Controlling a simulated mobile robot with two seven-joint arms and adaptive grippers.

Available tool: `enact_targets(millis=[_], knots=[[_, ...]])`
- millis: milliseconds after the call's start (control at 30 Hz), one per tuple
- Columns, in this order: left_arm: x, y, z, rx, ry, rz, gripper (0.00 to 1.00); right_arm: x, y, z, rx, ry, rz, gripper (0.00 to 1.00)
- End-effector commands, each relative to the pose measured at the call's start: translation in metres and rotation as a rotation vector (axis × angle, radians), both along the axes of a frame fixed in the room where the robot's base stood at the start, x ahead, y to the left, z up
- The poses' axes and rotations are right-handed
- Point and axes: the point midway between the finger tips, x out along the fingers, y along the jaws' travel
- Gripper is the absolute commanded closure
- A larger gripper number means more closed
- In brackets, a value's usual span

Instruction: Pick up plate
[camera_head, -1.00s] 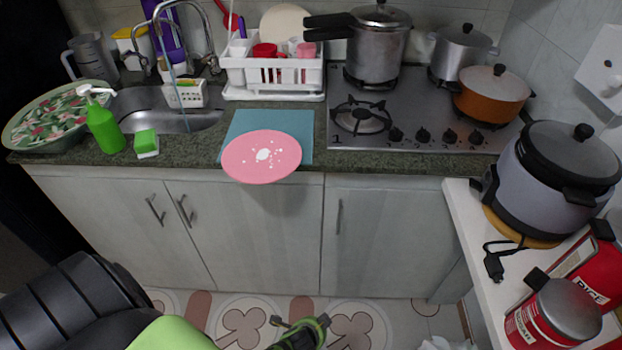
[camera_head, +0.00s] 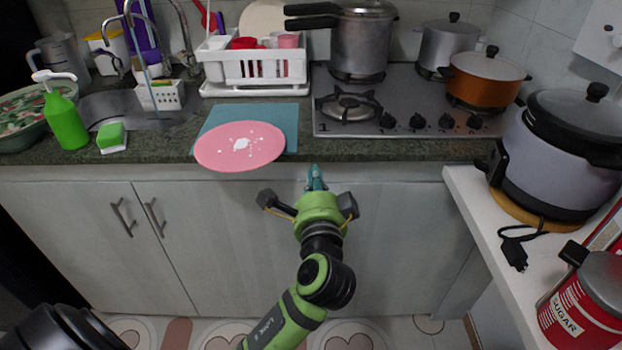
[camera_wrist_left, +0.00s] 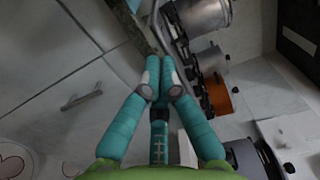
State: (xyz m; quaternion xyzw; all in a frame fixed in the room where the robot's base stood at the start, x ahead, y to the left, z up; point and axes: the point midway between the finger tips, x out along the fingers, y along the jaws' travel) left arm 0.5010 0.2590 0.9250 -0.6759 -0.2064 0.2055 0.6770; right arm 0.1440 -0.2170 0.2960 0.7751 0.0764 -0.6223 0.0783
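The pink plate with a white splash pattern (camera_head: 240,147) lies on the blue-green mat (camera_head: 290,116) on the counter, its near side over the front edge. My left gripper (camera_head: 316,176) is in front of the cabinets, just below the counter edge, to the right of the plate and apart from it. In the left wrist view its teal fingers (camera_wrist_left: 161,78) are together with nothing visible between them. The plate cannot be made out in the wrist view. My right gripper is not in view.
A white dish rack (camera_head: 255,68) stands behind the mat. The stove (camera_head: 400,112) with several pots is to the right. A green bottle (camera_head: 65,120) and sponge (camera_head: 111,137) are left. A side shelf (camera_head: 465,190) holds a grey cooker (camera_head: 550,165).

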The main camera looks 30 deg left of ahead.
Motion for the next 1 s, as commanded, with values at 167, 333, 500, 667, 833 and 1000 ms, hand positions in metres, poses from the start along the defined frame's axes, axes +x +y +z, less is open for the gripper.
enact_targets(millis=[167,333,500,667,833,1000], knots=[[0.034,0.023,0.002,0.004,-0.001,0.001,1.00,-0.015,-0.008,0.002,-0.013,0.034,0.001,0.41],[0.063,0.042,0.002,0.003,-0.001,0.001,1.00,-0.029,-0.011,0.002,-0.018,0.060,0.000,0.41],[0.052,0.066,0.000,0.001,0.002,-0.001,1.00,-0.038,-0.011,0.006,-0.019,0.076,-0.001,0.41],[0.048,0.076,0.000,-0.001,0.001,-0.003,1.00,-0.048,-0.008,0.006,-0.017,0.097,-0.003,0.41],[0.047,0.078,-0.001,-0.003,0.001,-0.003,1.00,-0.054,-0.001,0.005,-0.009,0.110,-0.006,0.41],[0.047,0.078,-0.001,-0.003,0.001,-0.003,1.00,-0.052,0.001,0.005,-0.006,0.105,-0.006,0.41]])
